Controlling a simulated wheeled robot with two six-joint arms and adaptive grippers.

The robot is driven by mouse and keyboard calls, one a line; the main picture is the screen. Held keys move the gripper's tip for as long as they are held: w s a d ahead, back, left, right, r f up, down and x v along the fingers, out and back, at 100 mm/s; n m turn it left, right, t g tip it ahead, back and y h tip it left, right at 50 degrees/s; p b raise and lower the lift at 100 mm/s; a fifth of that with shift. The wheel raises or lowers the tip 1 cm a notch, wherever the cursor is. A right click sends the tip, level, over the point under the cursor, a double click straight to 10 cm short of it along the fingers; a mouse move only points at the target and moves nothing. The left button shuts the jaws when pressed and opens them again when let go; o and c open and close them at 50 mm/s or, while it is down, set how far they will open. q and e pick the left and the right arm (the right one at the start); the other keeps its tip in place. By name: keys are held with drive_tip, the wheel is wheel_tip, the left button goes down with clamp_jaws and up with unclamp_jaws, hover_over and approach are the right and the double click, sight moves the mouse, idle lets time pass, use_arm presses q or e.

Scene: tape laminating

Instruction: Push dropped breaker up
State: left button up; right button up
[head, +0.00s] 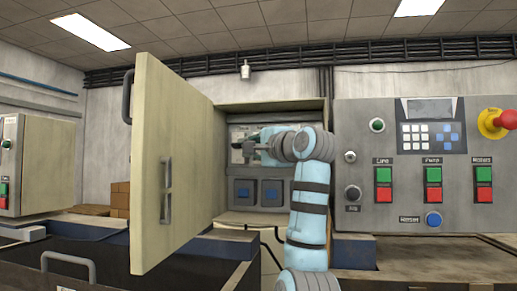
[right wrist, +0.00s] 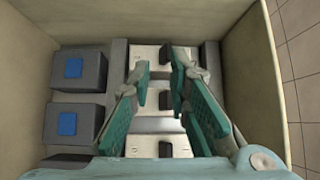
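The breakers sit inside the open wall cabinet (head: 270,106). In the right wrist view they are pale blocks with black toggles in a column: a top breaker (right wrist: 145,52), a middle breaker (right wrist: 152,125) and a bottom breaker (right wrist: 142,147). I cannot tell clearly which toggle is dropped. My right gripper (head: 238,148) reaches into the cabinet in front of the breakers and hides most of them in the head view. In the right wrist view my right gripper (right wrist: 170,95) is open, its teal fingers apart on both sides of the middle toggle, with nothing between them held. My left gripper is not in view.
The cabinet door (head: 165,130) stands open on the left. Grey boxes with blue squares (head: 257,193) sit below the breakers. Cabinet walls (right wrist: 250,80) are close around the gripper. A control panel (head: 385,215) with buttons and a red knob (head: 507,119) stands on the right.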

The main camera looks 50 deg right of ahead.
drive_tip(key=v, duration=0.6)
drive_tip(key=shift+w, duration=0.1)
